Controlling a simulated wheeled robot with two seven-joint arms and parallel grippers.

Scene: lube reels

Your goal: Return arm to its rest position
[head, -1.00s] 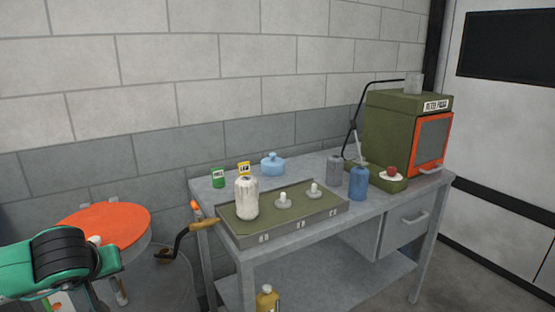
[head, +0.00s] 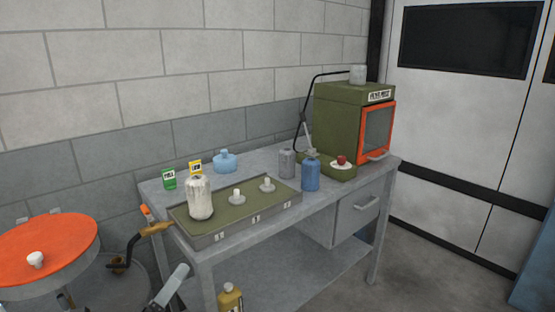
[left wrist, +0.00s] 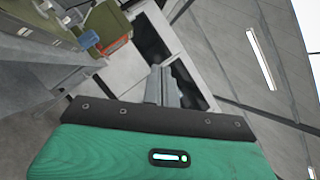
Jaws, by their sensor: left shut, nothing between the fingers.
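My left gripper (head: 178,276) shows only as a grey piece at the bottom edge of the head view, in front of the workbench's left end. In the left wrist view its grey fingers (left wrist: 162,84) are shut together with nothing between them, beyond the green and black wrist housing. They touch nothing that I can see. Most of the left arm is outside the head view. My right gripper is in neither view.
The grey workbench (head: 345,192) holds a tray (head: 262,212) with a white bottle (head: 200,198), blue bottles and a green cabinet (head: 338,122). An orange-topped drum (head: 60,240) stands at left, near a wooden-handled crank (head: 155,229).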

